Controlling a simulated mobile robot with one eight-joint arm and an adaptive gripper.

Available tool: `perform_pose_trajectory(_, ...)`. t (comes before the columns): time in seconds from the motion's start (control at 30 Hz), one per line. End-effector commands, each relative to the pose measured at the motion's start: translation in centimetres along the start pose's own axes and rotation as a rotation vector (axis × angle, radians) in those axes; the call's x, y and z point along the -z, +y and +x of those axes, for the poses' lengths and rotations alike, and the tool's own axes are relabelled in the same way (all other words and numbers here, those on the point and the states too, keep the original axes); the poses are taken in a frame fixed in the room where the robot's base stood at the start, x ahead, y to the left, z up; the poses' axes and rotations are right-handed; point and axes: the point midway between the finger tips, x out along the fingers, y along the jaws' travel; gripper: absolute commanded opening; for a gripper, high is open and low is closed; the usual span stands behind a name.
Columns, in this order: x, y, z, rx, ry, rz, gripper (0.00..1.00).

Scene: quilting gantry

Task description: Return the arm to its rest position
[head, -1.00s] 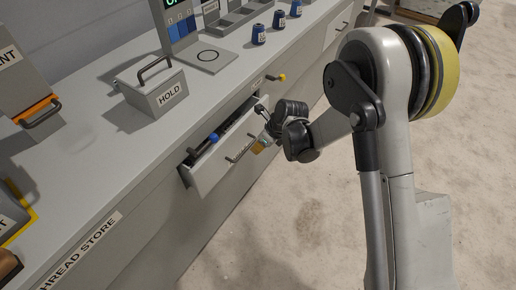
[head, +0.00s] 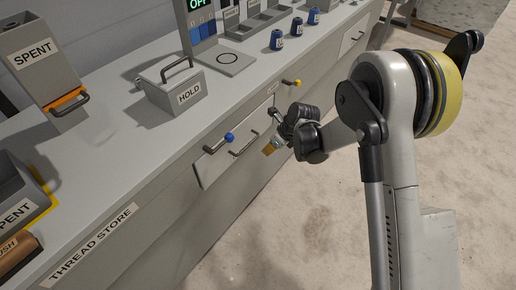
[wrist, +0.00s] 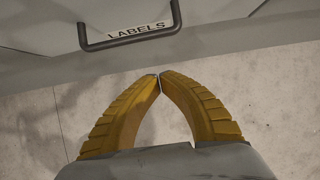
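My arm reaches across the right side of the head view, with its elbow high over the floor. My gripper (head: 270,149) hangs low in front of the counter's drawer fronts. In the wrist view, the yellow fingers (wrist: 160,78) meet at their tips with nothing between them. A dark bar handle (wrist: 130,36) with a LABELS tag lies beyond the fingertips, apart from them. In the head view, the drawer (head: 213,168) beside the gripper shows no open interior and looks shut.
The counter holds a HOLD box (head: 174,94), a SPENT bin (head: 40,60) and several blue spools (head: 277,40). A blue-knobbed lever (head: 229,138) and a yellow-knobbed lever (head: 298,83) stick out from the counter front. The pale floor (head: 320,215) beside the counter is clear.

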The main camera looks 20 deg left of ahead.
Motion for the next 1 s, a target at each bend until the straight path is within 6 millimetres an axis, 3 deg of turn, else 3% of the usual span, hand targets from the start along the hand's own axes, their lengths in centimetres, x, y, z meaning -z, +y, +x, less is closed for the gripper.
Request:
perform_pose_trajectory(0.03,-0.5,0.2,-2.1,-0.001,-0.001,0.000,0.00)
perform_pose_trajectory(0.1,-0.5,0.2,-3.9,-0.001,0.000,0.001,0.00)
perform_pose_trajectory(0.3,-0.5,0.2,-7.9,-0.001,0.000,-0.001,0.00)
perform_pose_trajectory(0.43,-0.4,0.2,-9.3,-0.001,-0.001,0.000,0.00)
perform_pose_trajectory(0.8,-0.3,0.1,-10.7,0.008,0.001,-0.029,0.00)
perform_pose_trajectory(0.87,-0.1,-0.2,-12.2,0.022,0.004,-0.076,0.00)
perform_pose_trajectory(1.0,0.8,-0.8,-18.5,0.085,0.025,-0.288,0.00)
